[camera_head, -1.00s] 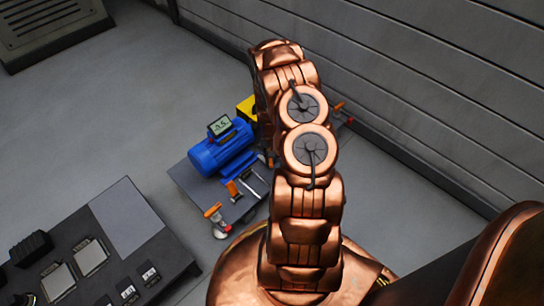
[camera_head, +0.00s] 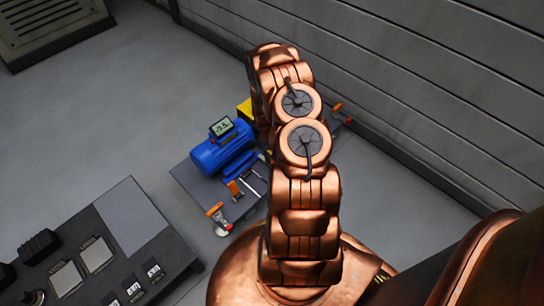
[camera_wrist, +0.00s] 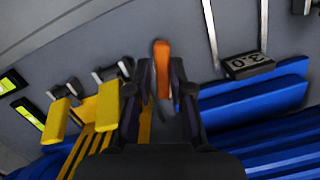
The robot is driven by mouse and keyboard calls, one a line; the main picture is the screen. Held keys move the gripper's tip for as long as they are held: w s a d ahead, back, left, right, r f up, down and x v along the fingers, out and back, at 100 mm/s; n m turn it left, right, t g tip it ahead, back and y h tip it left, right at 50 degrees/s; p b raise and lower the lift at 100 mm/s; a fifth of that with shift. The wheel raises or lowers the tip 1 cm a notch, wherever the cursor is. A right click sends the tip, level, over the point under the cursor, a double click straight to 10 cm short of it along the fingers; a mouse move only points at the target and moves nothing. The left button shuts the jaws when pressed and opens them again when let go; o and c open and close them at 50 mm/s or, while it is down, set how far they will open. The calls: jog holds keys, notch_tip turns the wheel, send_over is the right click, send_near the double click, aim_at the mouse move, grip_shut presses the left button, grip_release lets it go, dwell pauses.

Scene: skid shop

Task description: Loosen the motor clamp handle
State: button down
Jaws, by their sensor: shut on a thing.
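An orange handle (camera_wrist: 161,62) stands between the fingertips of my gripper (camera_wrist: 160,88) in the wrist view, and the gripper is shut on it. I take it for the motor clamp handle. The blue motor (camera_head: 222,150) lies on a dark grey plate (camera_head: 205,192) in the head view. Its blue ribbed body (camera_wrist: 275,130) shows right of the gripper in the wrist view. My arm hides the gripper and the held handle in the head view.
Yellow parts (camera_wrist: 100,108) lie left of the gripper. Other orange handles sit at the plate's front (camera_head: 234,188) and far right (camera_head: 338,106). A small display (camera_head: 222,127) stands on the motor. A console (camera_head: 130,240) is front left; a ribbed wall (camera_head: 420,90) rises at right.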

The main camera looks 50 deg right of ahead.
jog(key=shift+s+d, duration=0.15)
jog(key=shift+s, duration=0.05)
jog(key=shift+r+n+p, duration=0.15)
jog(key=shift+n+p, duration=0.55)
jog(key=shift+p, duration=0.05)
jog(key=shift+n+p, duration=0.4)
jog(key=shift+n, duration=0.3)
jog(key=shift+w, duration=0.1)
jog(key=c, duration=1.3)
grip_release()
jog(key=shift+d, duration=0.1)
jog(key=o, duration=0.3)
jog(key=shift+a, duration=0.2)
jog(key=shift+o, duration=0.2)
jog(key=shift+w, duration=0.1)
jog(key=shift+r+p, duration=1.65)
jog(key=shift+r, duration=1.7)
